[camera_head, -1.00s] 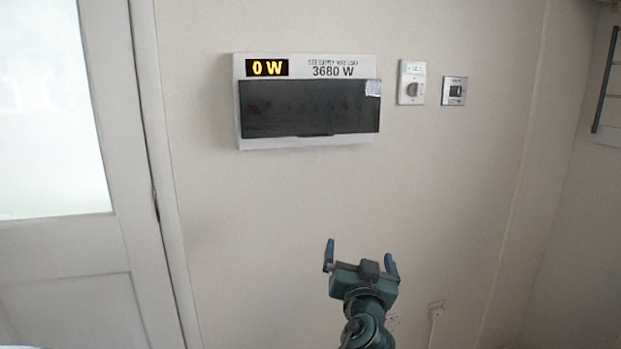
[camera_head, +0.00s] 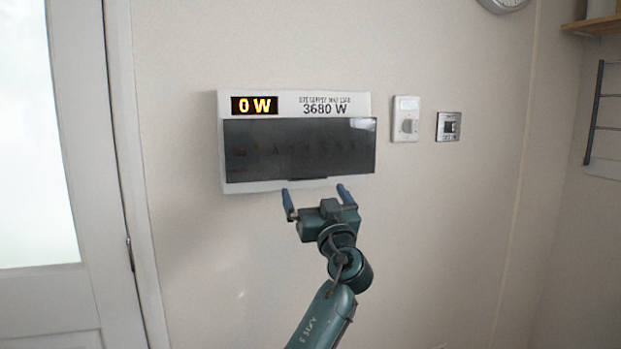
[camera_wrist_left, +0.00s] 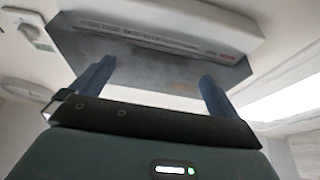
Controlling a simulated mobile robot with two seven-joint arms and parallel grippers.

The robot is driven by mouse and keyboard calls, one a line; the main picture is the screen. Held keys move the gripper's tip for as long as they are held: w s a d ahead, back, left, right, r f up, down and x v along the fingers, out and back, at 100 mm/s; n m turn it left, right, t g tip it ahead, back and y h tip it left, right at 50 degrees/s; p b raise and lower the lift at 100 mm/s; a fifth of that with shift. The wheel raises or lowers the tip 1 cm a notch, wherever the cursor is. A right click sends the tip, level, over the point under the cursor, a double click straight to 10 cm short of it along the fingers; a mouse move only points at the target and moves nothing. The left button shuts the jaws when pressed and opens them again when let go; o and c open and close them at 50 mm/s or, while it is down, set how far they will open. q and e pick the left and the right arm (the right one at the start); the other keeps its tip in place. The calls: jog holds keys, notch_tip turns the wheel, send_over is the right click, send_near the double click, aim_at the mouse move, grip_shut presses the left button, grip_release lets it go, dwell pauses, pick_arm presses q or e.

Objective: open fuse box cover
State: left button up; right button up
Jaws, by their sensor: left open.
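The fuse box (camera_head: 225,187) is a white wall box with a lit "0 W" display and "3680 W" printed on top. Its dark see-through cover (camera_head: 300,148) is down over the front, with faint switch shapes behind it. My left gripper (camera_head: 316,192) is open and empty, just below the cover's lower edge, fingers pointing up. In the left wrist view the cover (camera_wrist_left: 150,62) spans above and between the two spread fingers (camera_wrist_left: 155,78), with the white box (camera_wrist_left: 170,18) behind it. I cannot tell whether a fingertip touches the cover. My right gripper is not in view.
A white dial switch (camera_head: 406,119) and a silver switch plate (camera_head: 448,126) are on the wall right of the box. A door (camera_head: 85,200) stands at the left. A clock (camera_head: 503,4) and a shelf (camera_head: 592,26) are at the upper right. The wall below the box is bare.

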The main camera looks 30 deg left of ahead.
pick_arm(q)
jog(key=p+x, duration=0.1)
jog(key=x, duration=0.3)
jog(key=shift+c, duration=0.2)
jog(key=c, duration=1.3)
jog(key=shift+o, duration=0.2)
